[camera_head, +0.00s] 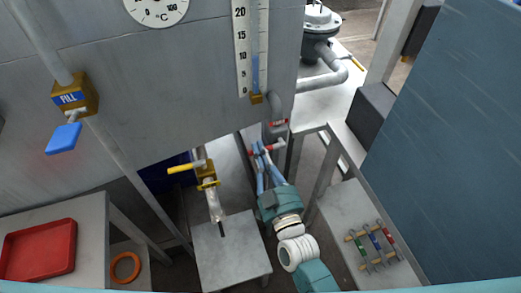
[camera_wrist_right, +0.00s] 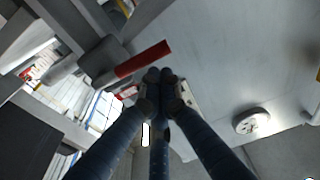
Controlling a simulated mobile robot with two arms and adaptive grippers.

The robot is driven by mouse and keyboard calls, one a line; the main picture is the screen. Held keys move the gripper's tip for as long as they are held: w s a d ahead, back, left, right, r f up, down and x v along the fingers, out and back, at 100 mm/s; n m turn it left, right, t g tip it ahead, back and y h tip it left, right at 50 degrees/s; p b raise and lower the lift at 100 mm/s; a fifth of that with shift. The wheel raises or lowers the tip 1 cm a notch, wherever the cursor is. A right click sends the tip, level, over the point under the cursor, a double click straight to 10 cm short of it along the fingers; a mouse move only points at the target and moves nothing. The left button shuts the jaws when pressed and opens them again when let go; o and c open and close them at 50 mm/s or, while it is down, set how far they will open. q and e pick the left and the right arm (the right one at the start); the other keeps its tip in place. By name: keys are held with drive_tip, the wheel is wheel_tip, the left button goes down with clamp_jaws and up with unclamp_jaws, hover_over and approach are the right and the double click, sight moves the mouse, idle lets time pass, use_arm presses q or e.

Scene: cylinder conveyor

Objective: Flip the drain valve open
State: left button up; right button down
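My right gripper (camera_head: 262,148) reaches up from the bottom of the head view with slim blue fingers. In the right wrist view its fingertips (camera_wrist_right: 162,78) are drawn together, with nothing visible held between them. A red lever handle (camera_wrist_right: 145,58) on a grey pipe fitting (camera_wrist_right: 105,60) lies just beyond the fingertips; whether they touch is unclear. My left gripper is not in view.
The grey tank (camera_head: 205,75) has a FILL valve with a blue handle (camera_head: 63,138). A yellow-handled valve (camera_head: 185,167) with a hose hangs left of my fingers, above a small grey table (camera_head: 230,250). A red tray (camera_head: 38,250) is at left. Table legs (camera_head: 299,155) stand close on the right.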

drive_tip(key=shift+a+f+n, duration=0.15)
drive_tip(key=shift+f+n, duration=0.35)
drive_tip(key=shift+n, duration=0.3)
drive_tip(key=d+f+n+g+y+b, duration=0.1)
drive_tip(key=f+n, duration=0.3)
drive_tip(key=n, duration=0.5)
drive_tip(key=w+d+f+n+g+b, duration=0.1)
drive_tip(key=d+f+n, duration=0.3)
drive_tip(key=n, duration=0.5)
drive_tip(key=shift+w+f+y, duration=0.25)
drive_tip(key=shift+f+y, duration=0.15)
drive_tip(key=shift+f, duration=0.2)
drive_tip(key=shift+n, duration=0.3)
drive_tip(key=shift+a, duration=0.15)
